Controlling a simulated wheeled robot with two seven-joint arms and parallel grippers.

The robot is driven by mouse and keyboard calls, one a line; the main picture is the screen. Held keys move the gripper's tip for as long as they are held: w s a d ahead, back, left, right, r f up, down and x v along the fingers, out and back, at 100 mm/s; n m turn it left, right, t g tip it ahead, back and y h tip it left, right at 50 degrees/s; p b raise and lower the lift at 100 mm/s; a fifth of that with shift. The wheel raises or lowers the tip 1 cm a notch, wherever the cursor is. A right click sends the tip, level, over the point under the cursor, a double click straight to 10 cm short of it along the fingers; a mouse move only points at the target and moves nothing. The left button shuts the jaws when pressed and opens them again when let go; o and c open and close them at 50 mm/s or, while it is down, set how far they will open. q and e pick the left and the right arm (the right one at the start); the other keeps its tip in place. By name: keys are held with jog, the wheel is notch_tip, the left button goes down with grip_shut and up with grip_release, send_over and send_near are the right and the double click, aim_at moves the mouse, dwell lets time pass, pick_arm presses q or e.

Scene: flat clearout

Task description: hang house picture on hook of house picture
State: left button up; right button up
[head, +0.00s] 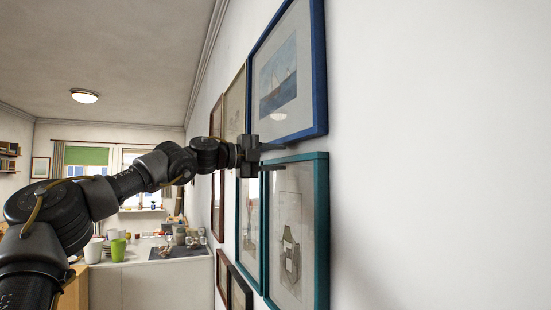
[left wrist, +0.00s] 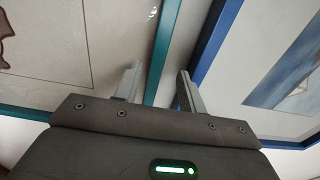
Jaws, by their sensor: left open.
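A teal-framed picture (head: 321,235) with a line drawing hangs on the wall; I cannot tell if its drawing is a house. It also shows in the left wrist view (left wrist: 170,35). No picture is clearly a house, and no hook shows. My left gripper (head: 273,157) is open at this picture's top edge, below the blue-framed boat picture (head: 319,66). In the left wrist view its two fingers (left wrist: 158,86) lie on either side of the teal frame bar, and nothing is clamped. I cannot tell whether they touch it. My right gripper is not in view.
Another teal-framed picture (head: 249,222) and several brown-framed ones hang farther along the wall, close together. The wall (head: 440,150) to the right is bare. A counter (head: 165,279) with cups and other small items stands at the back, below a window.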

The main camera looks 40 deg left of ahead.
pick_arm(q)
jog(key=shift+s+a+f+b, duration=0.1)
jog(key=shift+a+f+b, duration=0.15)
jog(key=shift+f+b, duration=0.1)
jog(key=b+v, duration=0.4)
jog(key=v, duration=0.6)
jog(key=shift+s+r+b, duration=0.25)
jog(key=shift+r+b, duration=0.1)
jog(key=shift+d, duration=0.1)
